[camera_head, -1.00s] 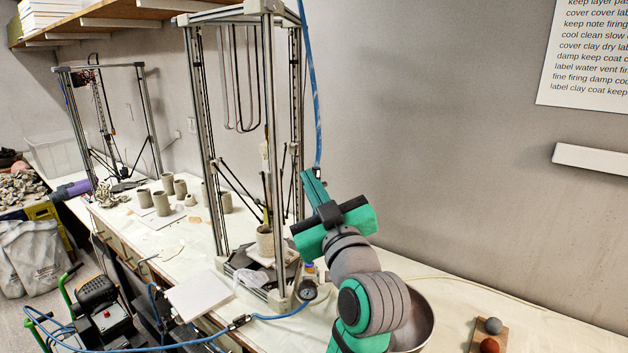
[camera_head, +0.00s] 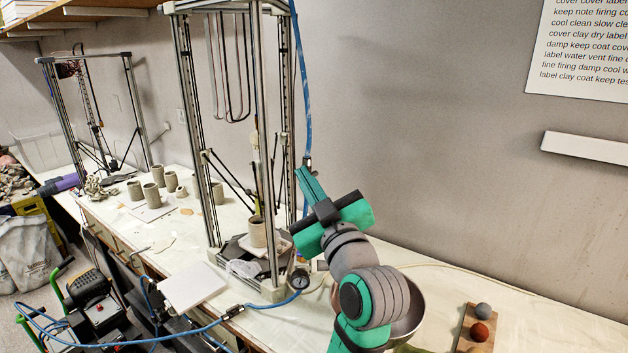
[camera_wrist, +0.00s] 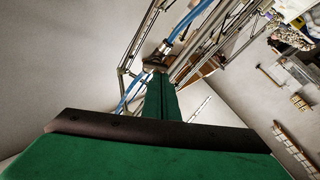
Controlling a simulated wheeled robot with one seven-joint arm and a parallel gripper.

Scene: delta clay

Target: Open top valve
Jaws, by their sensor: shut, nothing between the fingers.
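A blue hose (camera_head: 304,85) runs down the right side of the tall metal frame. A small metal fitting (camera_head: 307,161), which looks like the top valve, sits on it just above my gripper's tips. My green gripper (camera_head: 304,171) points up and left, its fingers together. In the wrist view the shut fingers (camera_wrist: 158,82) reach up to the grey fitting (camera_wrist: 156,60), with the blue hose (camera_wrist: 188,25) leading up and right from it. The tips overlap the fitting's lower edge; I cannot tell whether they touch. The valve's handle position is not clear.
The tall frame (camera_head: 187,120) stands close left of my gripper, holding a clay cup (camera_head: 257,232). A pressure gauge (camera_head: 299,279) and another inline fitting (camera_head: 234,312) are on the lower hose. A metal bowl (camera_head: 410,312) is partly behind my arm. The wall side is clear.

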